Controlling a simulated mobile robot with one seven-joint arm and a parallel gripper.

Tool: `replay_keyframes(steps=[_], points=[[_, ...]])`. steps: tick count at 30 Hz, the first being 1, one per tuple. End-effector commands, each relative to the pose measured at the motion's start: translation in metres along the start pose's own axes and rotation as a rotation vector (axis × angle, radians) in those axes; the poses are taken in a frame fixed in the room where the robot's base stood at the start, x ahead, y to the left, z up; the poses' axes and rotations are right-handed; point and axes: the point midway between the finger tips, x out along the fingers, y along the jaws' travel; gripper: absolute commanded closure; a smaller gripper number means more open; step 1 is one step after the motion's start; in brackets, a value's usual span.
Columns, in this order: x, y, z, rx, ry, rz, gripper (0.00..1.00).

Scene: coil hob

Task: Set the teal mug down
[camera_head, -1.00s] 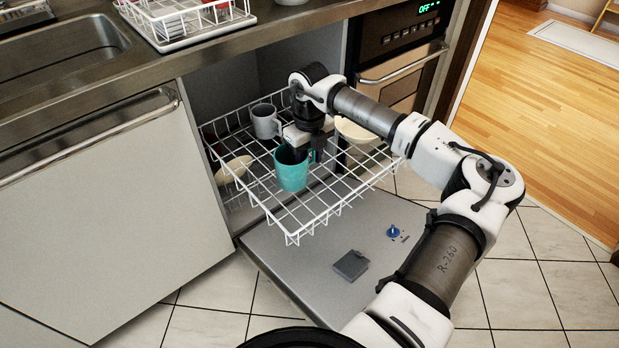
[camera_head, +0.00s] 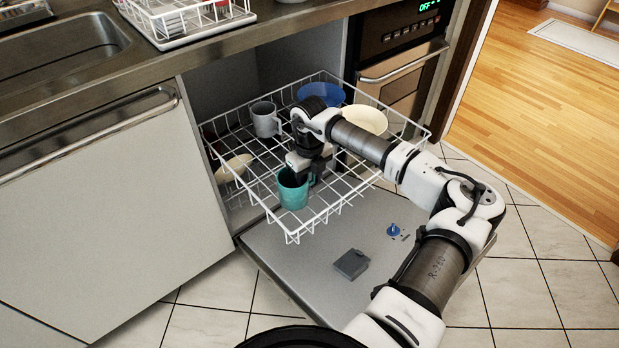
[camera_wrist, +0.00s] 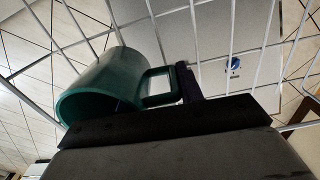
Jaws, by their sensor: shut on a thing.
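The teal mug (camera_head: 293,190) is upright at the front part of the white wire dishwasher rack (camera_head: 340,203). In the wrist view the teal mug (camera_wrist: 103,88) shows its open mouth and its handle. My gripper (camera_head: 303,172) is at the mug's far side and is shut on it. In the wrist view my gripper (camera_wrist: 188,85) has a dark finger at the mug's handle. I cannot tell whether the mug's base touches the rack wires.
The rack also holds a grey mug (camera_head: 265,119), a blue bowl (camera_head: 322,94), a cream bowl (camera_head: 366,120) and another cream dish (camera_head: 234,168). The open dishwasher door (camera_head: 300,262) lies below. Free wires lie right of the teal mug.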

Motion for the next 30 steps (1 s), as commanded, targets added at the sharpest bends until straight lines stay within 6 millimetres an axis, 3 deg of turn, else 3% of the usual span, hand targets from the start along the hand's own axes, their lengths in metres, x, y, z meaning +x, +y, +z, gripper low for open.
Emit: replay_keyframes(steps=[1, 5, 17, 30], points=[[0.001, 0.0, 0.0, 0.0, 0.0, 0.0, 0.59], [0.001, 0.0, 0.0, 0.0, 0.0, 0.0, 0.42], [-0.007, 0.0, 0.0, 0.0, -0.001, -0.001, 0.42], [-0.094, 0.0, 0.0, 0.0, -0.001, -0.002, 0.42]])
